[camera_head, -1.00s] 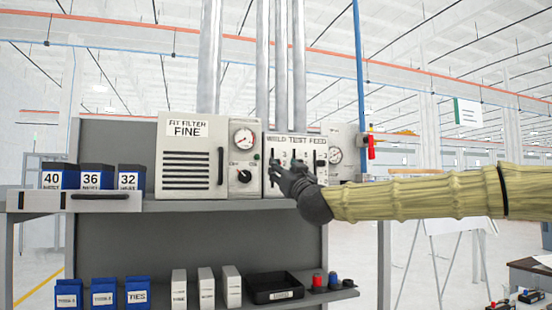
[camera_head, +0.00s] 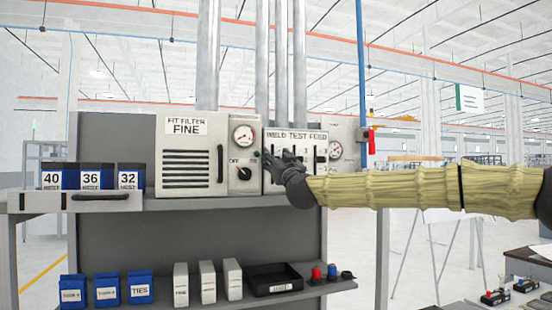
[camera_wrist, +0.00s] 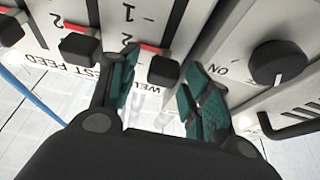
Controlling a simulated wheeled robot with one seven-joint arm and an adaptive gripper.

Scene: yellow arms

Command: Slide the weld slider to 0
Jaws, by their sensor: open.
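The weld slider's black knob (camera_wrist: 163,70) sits on the white panel (camera_head: 297,137) headed "WELD TEST FEED". In the wrist view the panel appears upside down, and a red mark and a "2" show beside this knob. My gripper (camera_wrist: 166,82) is open, with one green-padded finger on each side of the weld knob; I cannot tell whether either touches it. In the head view my gripper (camera_head: 272,165) covers much of the panel's left part. The test knob (camera_wrist: 78,47) and feed knob (camera_wrist: 10,30) are in the wrist view.
The dial also shows in the wrist view (camera_wrist: 280,64). A blue pipe and red valve (camera_head: 371,141) are on the right.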

